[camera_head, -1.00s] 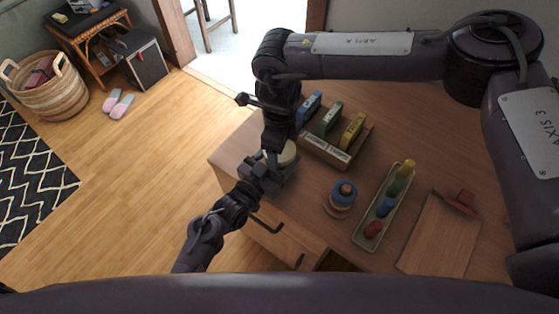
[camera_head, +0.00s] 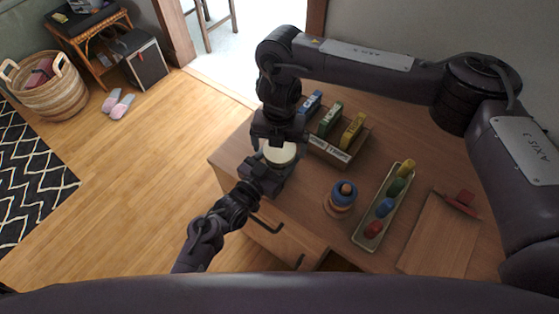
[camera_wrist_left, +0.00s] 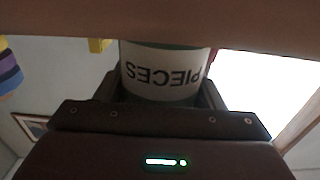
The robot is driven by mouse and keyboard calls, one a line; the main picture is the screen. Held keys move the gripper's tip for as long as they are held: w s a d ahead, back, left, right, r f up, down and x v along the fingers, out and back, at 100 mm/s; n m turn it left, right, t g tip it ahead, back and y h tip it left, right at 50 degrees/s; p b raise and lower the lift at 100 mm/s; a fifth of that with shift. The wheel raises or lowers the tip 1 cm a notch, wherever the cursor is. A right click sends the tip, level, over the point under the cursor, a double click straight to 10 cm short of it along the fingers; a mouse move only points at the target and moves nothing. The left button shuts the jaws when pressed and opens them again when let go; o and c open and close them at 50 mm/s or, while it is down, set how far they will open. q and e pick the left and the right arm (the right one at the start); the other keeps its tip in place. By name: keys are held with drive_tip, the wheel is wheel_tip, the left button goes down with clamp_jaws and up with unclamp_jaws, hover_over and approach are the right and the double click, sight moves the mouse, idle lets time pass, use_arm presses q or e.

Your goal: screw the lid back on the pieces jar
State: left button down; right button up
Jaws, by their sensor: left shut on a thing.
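The pieces jar shows in the left wrist view as a pale band lettered "PIECES" (camera_wrist_left: 163,75), upside down in that picture. My left gripper (camera_head: 266,180) is shut on the jar near the left edge of the cabinet top. The cream lid (camera_head: 279,153) shows as a round disc over the jar in the head view. I cannot tell whether it is seated on the rim. My right gripper (camera_head: 279,142) points down at the lid from above, with dark parts on both sides of it. Whether its fingers touch the lid is not clear.
A wooden holder (camera_head: 327,150) with blue, green and yellow boxes stands just right of the jar. Further right are a ring stacker (camera_head: 343,196), a tray (camera_head: 362,238) of coloured pieces and a wooden board (camera_head: 440,240) with a red item (camera_head: 461,200). Drawers are below the front edge.

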drive_tip(key=shift+r, duration=2.3)
drive_tip(key=shift+o, duration=0.2)
drive_tip(key=shift+w+a+r+m, duration=0.1)
drive_tip(key=shift+a+r+m, duration=0.05)
drive_tip(key=shift+r+m, duration=1.3)
drive_tip(key=shift+m, duration=0.55)
drive_tip(key=shift+d+r+m, duration=0.2)
drive_tip(key=shift+r+m, duration=0.05)
drive_tip(key=shift+m, duration=0.35)
